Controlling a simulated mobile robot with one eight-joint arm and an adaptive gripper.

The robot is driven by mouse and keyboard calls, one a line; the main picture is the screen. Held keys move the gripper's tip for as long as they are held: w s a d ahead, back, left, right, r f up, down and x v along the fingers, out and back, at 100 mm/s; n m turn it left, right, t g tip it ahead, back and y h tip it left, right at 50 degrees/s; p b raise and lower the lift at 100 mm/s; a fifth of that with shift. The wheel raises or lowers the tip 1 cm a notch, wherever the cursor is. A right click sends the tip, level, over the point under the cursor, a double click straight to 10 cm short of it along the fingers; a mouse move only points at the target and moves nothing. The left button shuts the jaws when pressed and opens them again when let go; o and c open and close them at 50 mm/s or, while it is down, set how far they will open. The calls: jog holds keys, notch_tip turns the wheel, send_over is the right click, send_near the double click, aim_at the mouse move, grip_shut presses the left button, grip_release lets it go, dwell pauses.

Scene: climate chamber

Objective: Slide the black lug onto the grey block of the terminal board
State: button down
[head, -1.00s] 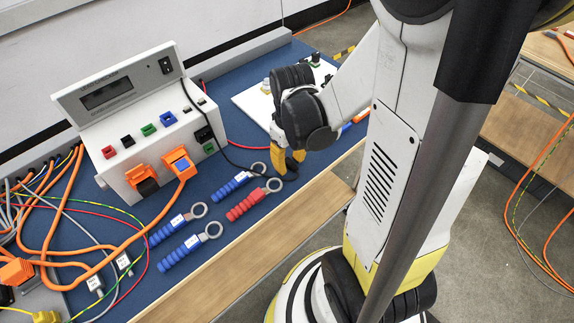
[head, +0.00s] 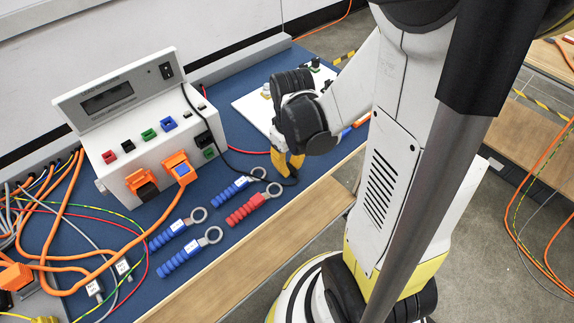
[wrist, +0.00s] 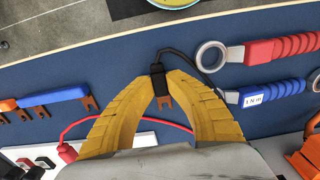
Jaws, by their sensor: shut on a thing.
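My gripper (head: 289,168) is low over the blue bench mat, near its front edge. In the wrist view its yellow fingers (wrist: 161,74) are shut on the black lug (wrist: 157,80). The lug's copper fork (wrist: 164,103) sticks out between the fingers, and its black cable (wrist: 194,62) loops off to the right. The white terminal board (head: 249,102) lies behind my gripper in the head view, partly hidden by my arm. Its edge shows at the lower left of the wrist view (wrist: 112,131). I cannot make out the grey block clearly.
Blue and red ring-ended tools (head: 246,210) lie left of my gripper. A meter box (head: 150,130) with orange plugs stands behind them.

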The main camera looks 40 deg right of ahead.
jog(key=shift+r+p, duration=2.15)
jog(key=shift+r, duration=0.35)
jog(key=shift+r+p, duration=0.4)
jog(key=shift+r, duration=0.1)
notch_tip(320, 180, up, 6)
jog(key=p, duration=0.5)
jog(key=w+d+f+b, duration=0.1)
jog(key=w+d+b, duration=0.2)
jog(key=w+d, duration=0.55)
jog(key=f+b, duration=0.1)
jog(key=f, duration=0.1)
jog(key=f+b, duration=0.2)
jog(key=s+f+b, duration=0.1)
jog(key=f+b, duration=0.1)
jog(key=f, duration=0.1)
jog(key=shift+f+b, duration=0.3)
jog(key=shift+f, duration=0.1)
jog(key=shift+s+f, duration=0.1)
jog(key=shift+f, duration=0.1)
